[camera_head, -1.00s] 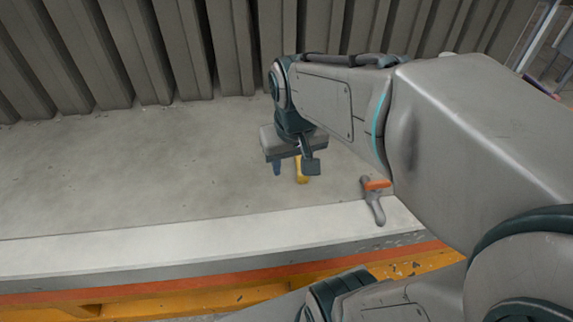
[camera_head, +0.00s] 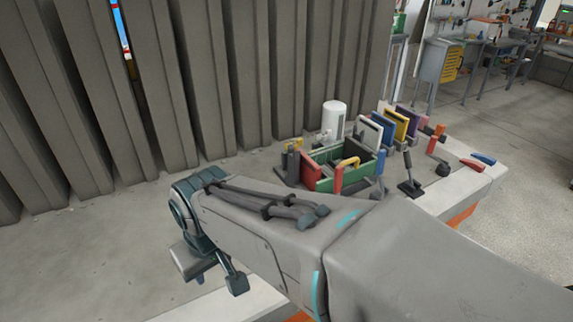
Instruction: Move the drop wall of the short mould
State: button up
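A cluster of small mould parts stands on the bench at centre right. It includes a green-sided box (camera_head: 340,182) with a grey inner panel, a red upright plate (camera_head: 309,170) at its left end and a yellow handle (camera_head: 347,163) over it. I cannot tell which plate is the drop wall. Upright framed panels stand behind: white (camera_head: 369,133), blue (camera_head: 385,128) and yellow (camera_head: 402,122). My gripper (camera_head: 199,281) hangs at lower left, well apart from the parts. Its fingers are mostly hidden, so its opening is unclear. My arm hides part of the bench.
A white cylinder (camera_head: 333,118) stands behind the box. Upright levers, one with a dark base (camera_head: 411,187), stand to its right. Red (camera_head: 473,165) and blue (camera_head: 484,158) pieces lie at the bench's right end. A ribbed grey wall (camera_head: 200,80) rises behind; the bench's left is clear.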

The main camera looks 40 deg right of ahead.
aim_at(359, 173)
jog(key=k, duration=1.15)
jog(key=z, duration=0.25)
jog(key=i, duration=0.4)
jog(key=z, duration=0.7)
jog(key=i, duration=0.65)
jog(key=u, duration=0.5)
jog(key=k, duration=0.85)
jog(key=z, duration=0.7)
jog(key=i, duration=1)
